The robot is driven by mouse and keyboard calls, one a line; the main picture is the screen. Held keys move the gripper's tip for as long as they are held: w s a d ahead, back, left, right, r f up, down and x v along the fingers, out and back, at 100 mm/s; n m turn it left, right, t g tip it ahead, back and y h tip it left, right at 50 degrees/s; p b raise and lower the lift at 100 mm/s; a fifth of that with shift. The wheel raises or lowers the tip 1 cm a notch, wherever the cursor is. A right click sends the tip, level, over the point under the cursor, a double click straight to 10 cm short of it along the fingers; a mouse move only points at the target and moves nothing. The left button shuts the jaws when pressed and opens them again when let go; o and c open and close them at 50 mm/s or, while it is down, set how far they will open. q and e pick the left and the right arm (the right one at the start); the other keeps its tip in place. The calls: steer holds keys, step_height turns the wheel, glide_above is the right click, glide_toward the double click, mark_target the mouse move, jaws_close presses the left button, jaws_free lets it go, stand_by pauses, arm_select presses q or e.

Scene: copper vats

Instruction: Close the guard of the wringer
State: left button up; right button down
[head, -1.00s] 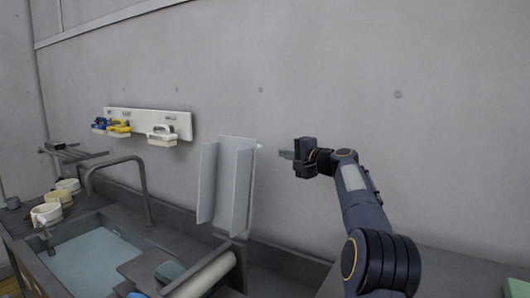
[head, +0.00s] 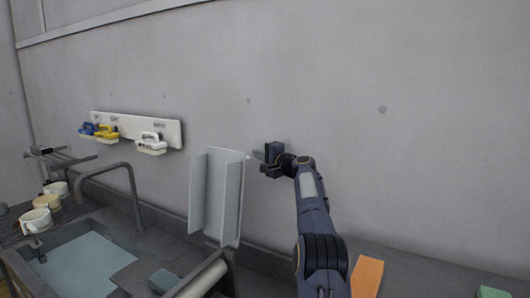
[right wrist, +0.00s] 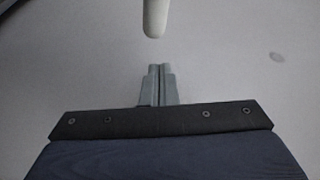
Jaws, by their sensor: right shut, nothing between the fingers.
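The wringer's guard (head: 228,192) is a pale grey folded panel, standing raised above the wringer beside the sink. The wringer's white roller (head: 205,279) shows below it at the bottom of the head view. My right gripper (head: 259,156) is shut and empty, just right of the guard's upper right corner, with a small gap. In the right wrist view its closed fingertips (right wrist: 158,85) point at a pale rounded rod end (right wrist: 155,18), apart from it. This seems to be the small peg at the guard's top corner. My left gripper is not in view.
A sink (head: 75,262) with water and a curved tap (head: 130,185) lies left. Brushes hang on a wall rack (head: 165,132). An orange item (head: 367,277) and a green item (head: 493,292) lie at right. The wall is close behind.

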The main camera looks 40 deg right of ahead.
steer(key=a, duration=0.1)
steer(key=s+a+b, duration=0.1)
steer(key=a, duration=0.1)
steer(key=shift+a+f, duration=0.1)
steer(key=shift+a, duration=0.05)
steer(key=shift+b, duration=0.3)
